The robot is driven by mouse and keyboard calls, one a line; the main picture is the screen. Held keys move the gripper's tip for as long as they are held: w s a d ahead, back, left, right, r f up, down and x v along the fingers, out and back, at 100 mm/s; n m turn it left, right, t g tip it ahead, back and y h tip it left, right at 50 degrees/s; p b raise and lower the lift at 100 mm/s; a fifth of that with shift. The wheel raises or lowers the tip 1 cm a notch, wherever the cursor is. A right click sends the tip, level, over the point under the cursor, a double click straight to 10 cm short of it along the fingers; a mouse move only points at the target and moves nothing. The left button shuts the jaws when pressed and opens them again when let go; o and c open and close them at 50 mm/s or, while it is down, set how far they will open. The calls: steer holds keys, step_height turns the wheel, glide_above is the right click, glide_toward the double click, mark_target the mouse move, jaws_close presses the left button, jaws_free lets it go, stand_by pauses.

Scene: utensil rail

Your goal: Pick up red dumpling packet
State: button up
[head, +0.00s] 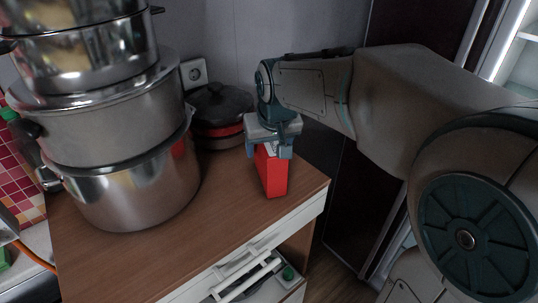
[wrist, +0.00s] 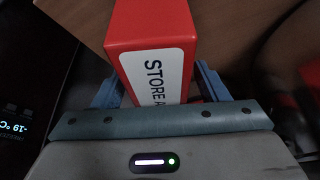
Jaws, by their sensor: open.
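The red dumpling packet (head: 273,174) stands upright on the wooden cabinet top near its right end in the head view. It also fills the upper middle of the wrist view (wrist: 148,25), with a white label reading "STORE A…" cut off by the gripper body. My gripper (head: 272,152) is above the packet, pointing down, with its blue fingers on either side of the packet's upper part. In the wrist view one finger shows at each side of the packet. The gripper is open. The fingertips' lower ends are partly hidden.
Stacked steel pots (head: 130,180) stand on the left of the cabinet top (head: 215,235). A dark lidded pan with a red band (head: 220,112) sits behind, near a wall socket (head: 194,73). The front middle of the top is clear. An open drawer (head: 245,285) shows below.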

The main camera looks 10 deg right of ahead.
steer(key=shift+f+b, duration=0.25)
steer(key=shift+b, duration=0.05)
stand_by(0.5)
steer(key=c, duration=1.3)
steer(key=shift+c, duration=0.5)
steer(key=shift+r, duration=0.15)
